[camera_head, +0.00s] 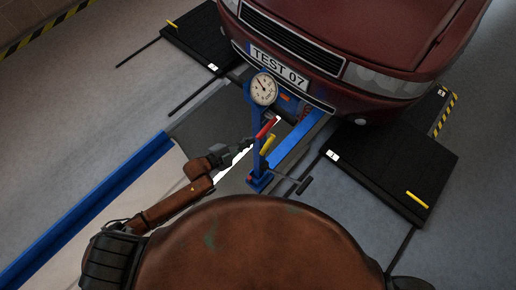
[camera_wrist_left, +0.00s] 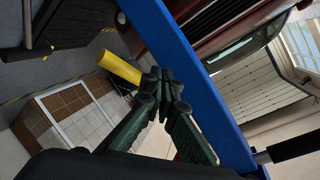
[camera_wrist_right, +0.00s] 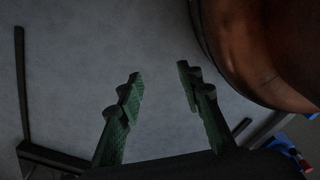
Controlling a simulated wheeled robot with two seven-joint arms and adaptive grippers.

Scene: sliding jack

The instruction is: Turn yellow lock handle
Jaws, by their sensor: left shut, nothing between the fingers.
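The yellow lock handle (camera_head: 267,145) sits on the blue upright post of the jack, just below a red handle (camera_head: 265,127). In the left wrist view the yellow handle (camera_wrist_left: 120,66) shows left of the fingertips, beside the blue post (camera_wrist_left: 190,70). My left gripper (camera_head: 247,143) reaches in from the left, close to the post and the two handles. Its fingers (camera_wrist_left: 163,78) are closed together with nothing between them; I cannot tell whether they touch the handle. My right gripper (camera_wrist_right: 158,76) is open and empty over grey floor.
A round gauge (camera_head: 263,89) tops the post. A red car (camera_head: 350,35) stands behind the jack. Black plates (camera_head: 390,170) lie on the floor at right and at upper left (camera_head: 200,40). A blue rail (camera_head: 90,205) runs along the left. Floor at far right is clear.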

